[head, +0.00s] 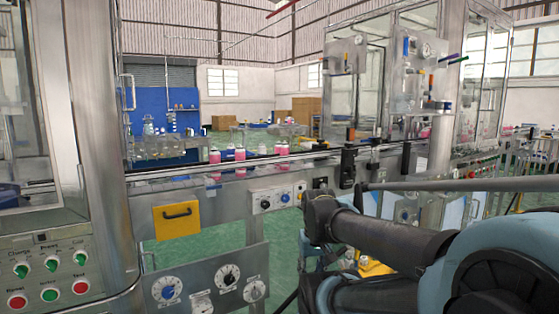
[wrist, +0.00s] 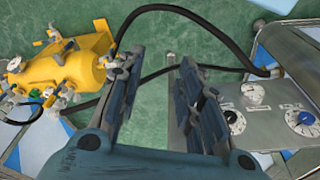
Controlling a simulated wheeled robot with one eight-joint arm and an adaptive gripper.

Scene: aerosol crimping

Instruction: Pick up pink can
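Several pink cans with pale tops stand on the conveyor line in the head view. One pink can (head: 214,157) is at the left, a second pink can (head: 240,154) is beside it, and another pink can (head: 281,149) is farther right. My gripper (wrist: 162,62) is open in the wrist view, with nothing between its fingers and green floor below. My arm comes in from the right in the head view and ends in front of the conveyor, apart from the cans. The gripper's fingers are hard to make out there. No pink can shows in the wrist view.
The steel conveyor (head: 170,185) runs across the head view, with a yellow handled panel (head: 177,220) and dials (head: 167,288) below. A steel cabinet post (head: 95,130) stands at left. The wrist view shows a yellow tank (wrist: 62,68), a black hose (wrist: 205,22) and a dial panel (wrist: 275,118).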

